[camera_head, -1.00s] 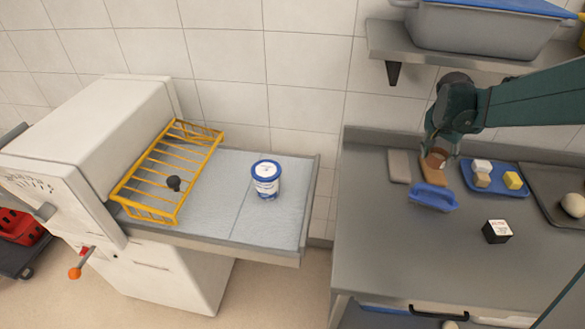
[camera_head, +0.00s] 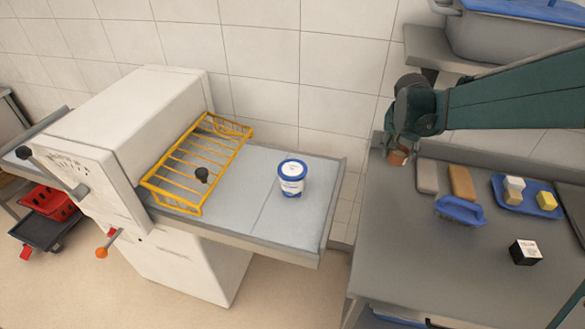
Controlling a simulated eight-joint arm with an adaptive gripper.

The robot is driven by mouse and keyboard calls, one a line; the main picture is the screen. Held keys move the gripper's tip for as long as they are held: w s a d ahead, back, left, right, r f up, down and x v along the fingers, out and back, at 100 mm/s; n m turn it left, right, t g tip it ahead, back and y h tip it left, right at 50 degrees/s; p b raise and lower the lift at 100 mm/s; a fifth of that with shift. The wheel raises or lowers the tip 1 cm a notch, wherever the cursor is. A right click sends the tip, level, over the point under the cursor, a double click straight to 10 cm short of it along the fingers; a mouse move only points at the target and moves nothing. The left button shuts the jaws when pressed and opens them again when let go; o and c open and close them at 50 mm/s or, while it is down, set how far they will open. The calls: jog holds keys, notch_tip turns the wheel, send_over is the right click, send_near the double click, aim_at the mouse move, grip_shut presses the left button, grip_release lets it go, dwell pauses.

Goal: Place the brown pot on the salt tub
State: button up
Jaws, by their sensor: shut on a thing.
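The brown pot (camera_head: 398,158) is small and held in my gripper (camera_head: 397,150), which is shut on it. The gripper and pot are above the back left corner of the grey counter, apart from its surface. The salt tub (camera_head: 292,178) is white with blue bands and a white lid. It stands upright on the grey-blue sheeter bed, to the left of my gripper. Nothing is on its lid. The gripper partly hides the pot.
A yellow wire guard (camera_head: 200,165) with a black knob lies left of the tub. On the counter (camera_head: 430,245) are a blue brush-like item (camera_head: 460,211), a blue tray (camera_head: 527,204) with blocks, and a black box (camera_head: 525,252). A gap separates counter and bed.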

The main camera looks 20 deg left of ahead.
jog(key=s+a+r+n+p, duration=0.15)
jog(key=s+a+r, duration=0.25)
jog(key=a, duration=0.5)
jog(key=s+a+r+p, duration=0.3)
jog(key=a, duration=0.6)
notch_tip(320, 180, up, 7)
jog(key=p, duration=0.5)
send_over(295, 165)
jog(key=s, duration=0.2)
jog(key=shift+w+a+r+n+y, duration=0.1)
jog(key=shift+a+n+y, duration=0.15)
jog(key=shift+y, duration=0.15)
jog(key=shift+f+b, duration=0.35)
jog(key=shift+f, duration=2.6)
jog(key=shift+f, duration=2.1)
jog(key=shift+f+b, duration=0.15)
jog(key=shift+b, duration=0.2)
